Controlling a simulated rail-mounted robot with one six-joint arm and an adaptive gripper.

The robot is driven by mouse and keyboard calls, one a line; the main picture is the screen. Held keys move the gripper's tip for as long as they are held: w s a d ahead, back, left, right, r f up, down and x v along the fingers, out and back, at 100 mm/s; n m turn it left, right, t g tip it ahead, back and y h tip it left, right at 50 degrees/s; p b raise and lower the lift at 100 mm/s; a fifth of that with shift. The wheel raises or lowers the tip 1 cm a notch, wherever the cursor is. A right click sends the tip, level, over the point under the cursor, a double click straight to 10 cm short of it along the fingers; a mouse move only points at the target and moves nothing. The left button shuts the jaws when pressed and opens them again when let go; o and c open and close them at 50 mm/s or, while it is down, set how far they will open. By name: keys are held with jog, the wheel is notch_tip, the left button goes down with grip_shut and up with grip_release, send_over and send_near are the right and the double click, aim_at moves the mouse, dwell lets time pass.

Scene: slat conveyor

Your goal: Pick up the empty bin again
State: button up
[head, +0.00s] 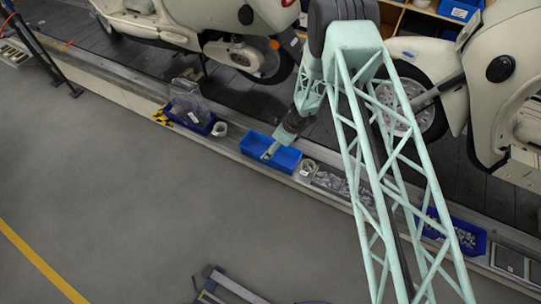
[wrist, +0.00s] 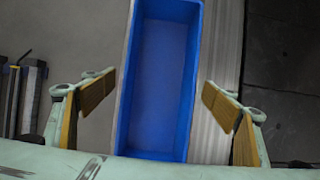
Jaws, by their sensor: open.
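The empty blue bin (head: 259,153) sits on the ledge along the front of the conveyor in the head view. In the wrist view the bin (wrist: 158,80) runs lengthwise between my fingers, and its inside is bare. My gripper (wrist: 161,97) is open, with one yellow-padded finger on each side of the bin and a gap to each wall. The near end of the bin is hidden by the gripper body in the wrist view.
A blue bin with clear bags (head: 191,117) stands left on the ledge (head: 238,127), with a white roll (head: 220,129) beside it. Bagged parts (head: 330,181) lie right of the empty bin. Another filled blue bin (head: 468,240) is farther right. Cream scooters (head: 225,35) stand behind.

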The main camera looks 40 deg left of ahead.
jog(key=shift+x, duration=1.25)
jog(key=shift+c, duration=0.7)
jog(key=c, duration=0.9)
jog(key=shift+r, duration=0.1)
jog(key=shift+r+p, duration=0.95)
jog(key=shift+r, duration=4)
